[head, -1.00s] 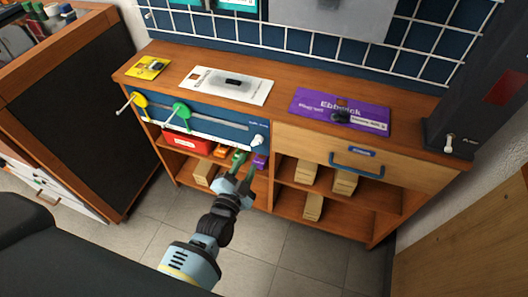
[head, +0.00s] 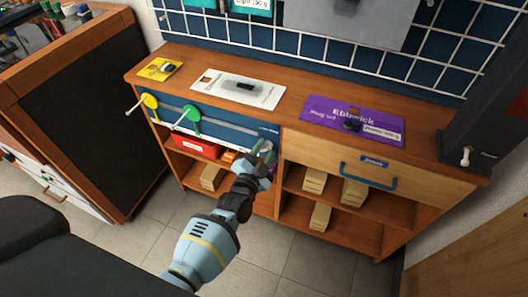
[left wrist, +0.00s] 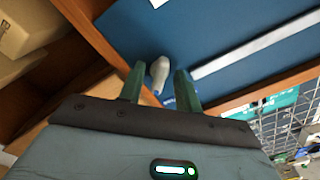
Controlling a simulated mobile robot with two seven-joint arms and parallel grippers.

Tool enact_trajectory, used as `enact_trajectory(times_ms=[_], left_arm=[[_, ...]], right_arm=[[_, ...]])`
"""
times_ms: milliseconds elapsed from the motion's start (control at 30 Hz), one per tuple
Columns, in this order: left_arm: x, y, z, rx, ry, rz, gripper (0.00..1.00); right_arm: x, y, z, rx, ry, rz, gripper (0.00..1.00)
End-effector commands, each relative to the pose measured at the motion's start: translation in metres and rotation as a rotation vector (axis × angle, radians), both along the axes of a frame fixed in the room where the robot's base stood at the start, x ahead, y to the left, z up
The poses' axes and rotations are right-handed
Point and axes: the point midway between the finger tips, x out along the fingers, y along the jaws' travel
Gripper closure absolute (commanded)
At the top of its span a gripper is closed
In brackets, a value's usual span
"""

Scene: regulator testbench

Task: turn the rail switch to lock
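The small pale grey knob (left wrist: 160,72), which I take to be the rail switch, stands on the blue panel (left wrist: 215,30). It shows in the left wrist view between the two green fingertips of my left gripper (left wrist: 160,82), with visible gaps on both sides. The gripper is open. In the head view my left gripper (head: 265,152) is at the right end of the blue panel (head: 225,131) and hides the knob. Whether it touches the knob I cannot tell. My right gripper is not in view.
A yellow disc (head: 150,101) and a green disc (head: 192,114) with handles sit on the panel's pale rail. A wooden drawer with a blue handle (head: 366,174) is to the right. Shelves below hold a red bin (head: 196,146) and small boxes (head: 320,214).

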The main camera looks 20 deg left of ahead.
Motion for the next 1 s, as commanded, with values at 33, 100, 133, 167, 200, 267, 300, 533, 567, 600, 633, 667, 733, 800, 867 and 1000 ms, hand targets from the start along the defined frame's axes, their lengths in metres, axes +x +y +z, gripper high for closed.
enact_trajectory(times_ms=[33,100,133,167,200,267,300,533,567,600,633,667,733,800,867,1000], left_arm=[[0.0007,-0.0001,-0.0002,0.0,0.0,0.0,0.66],[0.0009,0.0,0.0,0.0,0.0,0.0,0.66],[0.0009,0.0,0.0,0.0,0.0,0.0,0.66],[0.0009,-0.0001,0.0001,0.0,0.0,0.0,0.66],[0.0008,0.0,0.0001,0.0,0.0,0.0,0.66],[0.0008,0.0,0.0001,0.0,0.0,0.0,0.68],[0.0008,-0.0001,0.0001,0.0,0.0,0.0,0.73],[0.0007,-0.0001,0.0001,0.0,0.0,0.0,1.0],[0.0006,-0.0001,0.0001,0.0,0.0,0.0,1.0],[0.0006,-0.0001,0.0001,0.0,0.0,0.0,1.0],[0.0006,-0.0001,0.0001,0.0,0.0,0.0,1.0],[0.0006,-0.0001,0.0001,0.0,0.0,0.0,1.0],[0.0006,-0.0001,0.0001,-0.004,0.0,0.0,1.0],[0.0006,-0.0001,0.0001,-0.012,0.0,0.0,1.0],[0.0006,-0.0001,0.0001,-0.027,0.001,0.0,1.0],[0.0006,-0.0002,0.0001,-0.082,0.003,0.0,1.0]], right_arm=[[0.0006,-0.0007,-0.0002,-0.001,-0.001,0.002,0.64],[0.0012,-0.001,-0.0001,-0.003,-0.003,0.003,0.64],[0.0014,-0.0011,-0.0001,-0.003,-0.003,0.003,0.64],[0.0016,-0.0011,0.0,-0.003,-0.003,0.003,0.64],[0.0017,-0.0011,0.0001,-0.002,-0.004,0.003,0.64],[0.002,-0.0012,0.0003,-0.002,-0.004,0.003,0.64],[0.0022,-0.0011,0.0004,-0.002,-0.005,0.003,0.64],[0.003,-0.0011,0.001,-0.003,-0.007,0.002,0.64],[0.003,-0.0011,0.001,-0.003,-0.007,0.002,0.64],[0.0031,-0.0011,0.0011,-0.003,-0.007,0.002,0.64],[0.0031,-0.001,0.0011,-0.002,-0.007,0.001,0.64],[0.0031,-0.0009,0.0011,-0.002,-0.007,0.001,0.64],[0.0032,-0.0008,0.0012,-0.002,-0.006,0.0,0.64],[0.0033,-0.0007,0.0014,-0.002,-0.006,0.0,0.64],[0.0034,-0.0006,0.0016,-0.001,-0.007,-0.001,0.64],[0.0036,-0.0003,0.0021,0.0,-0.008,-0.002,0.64]])
